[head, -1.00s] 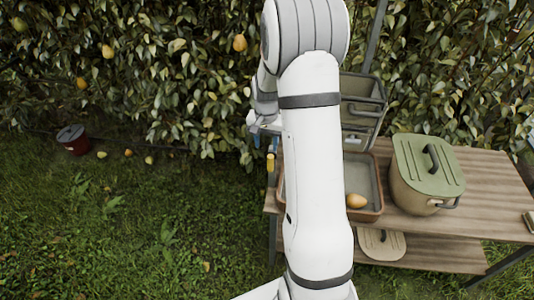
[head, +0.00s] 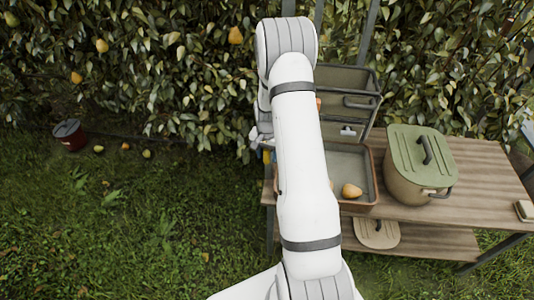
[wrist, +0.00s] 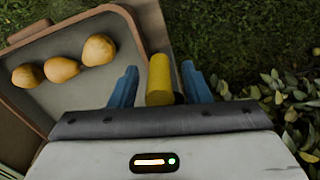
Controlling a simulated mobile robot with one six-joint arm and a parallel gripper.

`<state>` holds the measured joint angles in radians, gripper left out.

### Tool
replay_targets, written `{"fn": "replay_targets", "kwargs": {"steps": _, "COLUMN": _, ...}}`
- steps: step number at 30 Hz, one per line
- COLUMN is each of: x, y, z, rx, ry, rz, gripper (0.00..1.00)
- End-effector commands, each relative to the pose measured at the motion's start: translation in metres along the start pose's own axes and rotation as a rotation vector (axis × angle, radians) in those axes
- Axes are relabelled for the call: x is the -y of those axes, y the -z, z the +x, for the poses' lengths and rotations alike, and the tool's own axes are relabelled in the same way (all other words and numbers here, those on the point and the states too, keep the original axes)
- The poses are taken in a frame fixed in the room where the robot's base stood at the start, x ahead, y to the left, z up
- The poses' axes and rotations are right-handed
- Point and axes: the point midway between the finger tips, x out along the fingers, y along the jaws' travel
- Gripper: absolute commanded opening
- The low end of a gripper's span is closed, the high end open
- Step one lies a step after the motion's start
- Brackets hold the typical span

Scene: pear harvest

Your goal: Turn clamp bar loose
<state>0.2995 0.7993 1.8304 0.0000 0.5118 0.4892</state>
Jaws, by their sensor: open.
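A yellow bar (wrist: 159,76), which looks like the clamp bar, stands between the blue fingers of my gripper (wrist: 158,84) in the wrist view. It is beside the corner of the tray, at the bench's left end. My gripper is open, with one finger on each side of the bar. Small gaps show on both sides, so it does not look gripped. In the head view my arm hides most of the gripper and the bar.
The tray (wrist: 137,21) holds several pears and sits on the wooden bench (head: 480,180). A lidded green pot (head: 420,165) stands to its right. A grey-green rack (head: 345,78) is behind the tray. Grass left of the bench is open.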

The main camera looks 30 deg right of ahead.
Motion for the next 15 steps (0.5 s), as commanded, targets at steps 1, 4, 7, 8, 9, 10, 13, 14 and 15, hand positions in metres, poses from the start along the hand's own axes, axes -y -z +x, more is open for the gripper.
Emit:
{"fn": "replay_targets", "kwargs": {"steps": 1, "x": -0.0001, "y": 0.0002, "z": 0.0003, "rx": 0.0, "ry": 0.0, "rz": 0.0, "gripper": 0.43}}
{"fn": "replay_targets", "kwargs": {"steps": 4, "x": -0.0002, "y": 0.0002, "z": 0.0003, "rx": 0.0, "ry": 0.0, "rz": 0.0, "gripper": 0.43}}
{"fn": "replay_targets", "kwargs": {"steps": 7, "x": -0.0003, "y": 0.0002, "z": 0.0002, "rx": 0.0, "ry": 0.0, "rz": 0.0, "gripper": 0.39}}
{"fn": "replay_targets", "kwargs": {"steps": 8, "x": -0.0003, "y": 0.0002, "z": 0.0002, "rx": 0.0, "ry": 0.0, "rz": 0.001, "gripper": 0.37}}
{"fn": "replay_targets", "kwargs": {"steps": 9, "x": -0.0004, "y": 0.0002, "z": 0.0002, "rx": 0.0, "ry": 0.0, "rz": 0.001, "gripper": 0.33}}
{"fn": "replay_targets", "kwargs": {"steps": 10, "x": -0.0004, "y": 0.0002, "z": 0.0001, "rx": 0.0, "ry": 0.0, "rz": 0.001, "gripper": 0.31}}
{"fn": "replay_targets", "kwargs": {"steps": 13, "x": -0.0005, "y": 0.0002, "z": 0.0001, "rx": 0.0, "ry": 0.0, "rz": 0.001, "gripper": 0.23}}
{"fn": "replay_targets", "kwargs": {"steps": 14, "x": -0.0005, "y": 0.0002, "z": 0.0001, "rx": 0.0, "ry": 0.0, "rz": 0.001, "gripper": 0.2}}
{"fn": "replay_targets", "kwargs": {"steps": 15, "x": -0.0005, "y": 0.0002, "z": 0.0001, "rx": 0.0, "ry": 0.0, "rz": 0.001, "gripper": 0.17}}
